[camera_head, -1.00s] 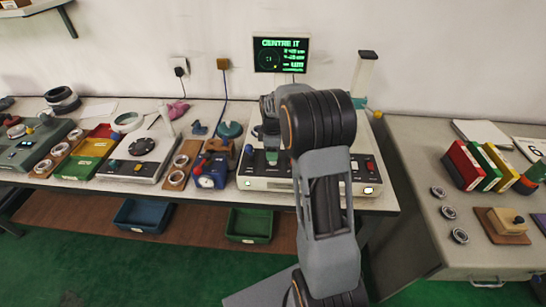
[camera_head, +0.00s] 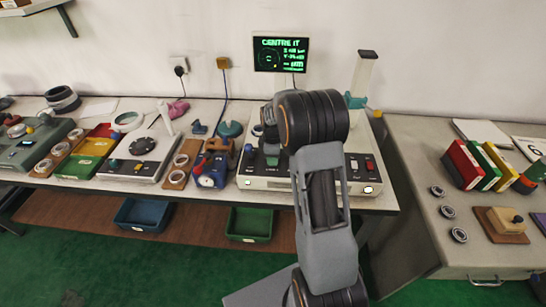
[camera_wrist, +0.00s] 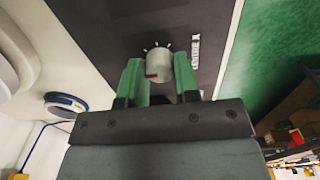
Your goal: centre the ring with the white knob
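The white knob (camera_wrist: 158,66) has a red mark and sits on a dark panel (camera_wrist: 105,25) in the wrist view. In the head view my gripper (camera_head: 271,152) is low over the left part of the grey bench device (camera_head: 262,183). My arm covers the middle of that device, and I cannot make out the ring there. The wall screen (camera_head: 281,54) reads CENTRE IT with a circle and figures.
Left of the device stand a blue box (camera_head: 211,172), a second device with a black disc (camera_head: 141,146) and boards of rings (camera_head: 181,160). A stand with a dark top (camera_head: 362,75) rises behind. Colored binders (camera_head: 480,165) are on the right desk.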

